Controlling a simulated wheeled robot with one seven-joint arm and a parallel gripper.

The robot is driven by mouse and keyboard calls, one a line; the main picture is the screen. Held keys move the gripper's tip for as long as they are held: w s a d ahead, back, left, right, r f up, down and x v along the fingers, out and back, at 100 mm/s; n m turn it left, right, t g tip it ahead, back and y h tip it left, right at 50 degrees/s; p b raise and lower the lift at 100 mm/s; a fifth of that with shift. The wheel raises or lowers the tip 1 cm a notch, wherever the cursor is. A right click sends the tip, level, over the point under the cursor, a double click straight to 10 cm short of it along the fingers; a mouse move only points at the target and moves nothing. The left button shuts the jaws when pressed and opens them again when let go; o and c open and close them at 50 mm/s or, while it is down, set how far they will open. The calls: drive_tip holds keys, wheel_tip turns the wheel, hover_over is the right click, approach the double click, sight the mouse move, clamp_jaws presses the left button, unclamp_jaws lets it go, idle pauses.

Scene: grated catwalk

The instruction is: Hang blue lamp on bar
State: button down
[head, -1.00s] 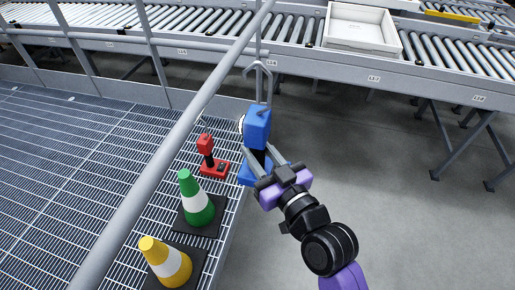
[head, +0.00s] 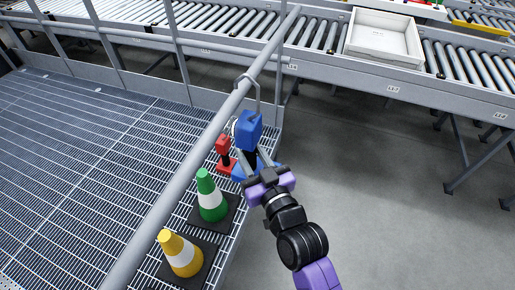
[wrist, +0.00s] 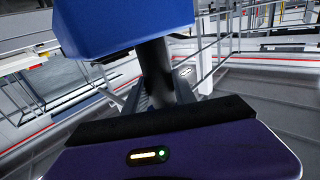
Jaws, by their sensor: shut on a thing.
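The blue lamp (head: 247,129) has a blue head, a dark post, a blue base and a grey wire hook (head: 258,92) on top. My gripper (head: 252,158) is shut on its dark post, below the head. In the wrist view the blue head (wrist: 120,25) fills the top, with the dark post (wrist: 155,72) below it. The bar (head: 205,145) is a grey rail running diagonally along the catwalk edge. The hook's bend overlaps the bar's upper part in the head view, its tip at the bar's left side. I cannot tell whether it rests on the bar.
A red lamp (head: 224,150), a green-and-white cone (head: 210,195) and a yellow-and-white cone (head: 180,254) stand on the grated catwalk (head: 90,165), left of the gripper. A roller conveyor with a white tray (head: 383,57) runs behind. Right of the catwalk is open grey floor.

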drive_tip(key=shift+w+a+r+p, duration=0.15)
drive_tip(key=shift+w+a+p, duration=0.1)
drive_tip(key=shift+a+p, duration=0.7)
drive_tip(key=shift+w+a+r+p, duration=0.1)
drive_tip(key=shift+w+a+p, duration=0.15)
drive_tip(key=shift+a+p, duration=0.6)
drive_tip(key=f+b, duration=0.4)
drive_tip(key=shift+d+f, duration=0.1)
drive_tip(key=shift+d, duration=0.25)
drive_tip(key=c, duration=0.9)
unclamp_jaws()
drive_tip(key=shift+c, duration=0.2)
drive_tip(key=shift+f, duration=0.15)
drive_tip(key=shift+s, duration=0.1)
